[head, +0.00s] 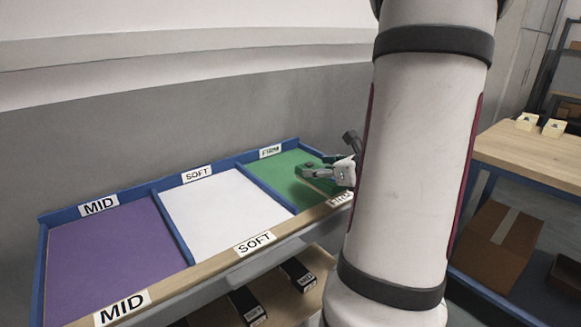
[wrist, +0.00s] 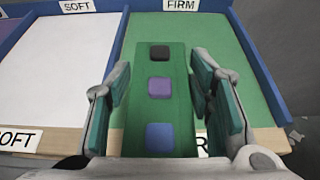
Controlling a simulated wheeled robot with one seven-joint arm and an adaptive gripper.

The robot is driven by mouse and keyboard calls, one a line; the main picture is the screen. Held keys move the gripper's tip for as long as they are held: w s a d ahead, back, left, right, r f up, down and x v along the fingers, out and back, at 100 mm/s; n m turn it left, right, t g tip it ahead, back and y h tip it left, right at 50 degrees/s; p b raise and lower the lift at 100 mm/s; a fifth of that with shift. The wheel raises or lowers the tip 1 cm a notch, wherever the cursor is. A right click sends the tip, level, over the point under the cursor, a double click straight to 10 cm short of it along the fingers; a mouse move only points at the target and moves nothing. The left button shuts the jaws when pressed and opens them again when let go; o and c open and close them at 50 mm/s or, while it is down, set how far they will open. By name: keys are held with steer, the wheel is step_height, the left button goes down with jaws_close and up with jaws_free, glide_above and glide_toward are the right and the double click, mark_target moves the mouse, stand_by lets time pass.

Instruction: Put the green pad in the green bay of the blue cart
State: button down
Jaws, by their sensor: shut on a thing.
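The green pad (wrist: 140,108) is a long green strip with a black, a purple and a blue square along its middle. My gripper (wrist: 161,78) has its teal fingers along the pad's two long sides and is shut on it. The green bay (wrist: 238,65), labelled FIRM, lies under and beyond the pad in the wrist view. In the head view the gripper (head: 318,170) is over the green bay (head: 270,180) at the right end of the blue cart (head: 172,228). The pad's height above the bay floor is hard to tell. My arm hides the bay's right side.
The white SOFT bay (head: 215,212) and purple MID bay (head: 105,250) are left of the green one and look empty. Dark boxes (head: 245,305) sit on a shelf below. A wooden table (head: 535,152) with small cream items and a carton (head: 500,240) stand at the right.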

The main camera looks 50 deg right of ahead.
steer(key=w+d, duration=0.3)
steer(key=w, duration=0.1)
steer(key=w+d+f, duration=0.1)
steer(key=w+d, duration=0.1)
steer(key=w, duration=0.3)
steer(key=w+d, duration=0.3)
steer(key=w, duration=0.1)
steer(key=shift+w+d+f+b, duration=0.2)
steer(key=shift+d+b, duration=0.1)
steer(key=shift+b, duration=0.1)
steer(key=shift+f+b, duration=0.45)
steer(key=shift+f, duration=1.3)
steer(key=shift+f, duration=0.1)
steer(key=shift+f, duration=0.1)
steer(key=c, duration=0.8)
jaws_free()
steer(key=shift+o, duration=0.2)
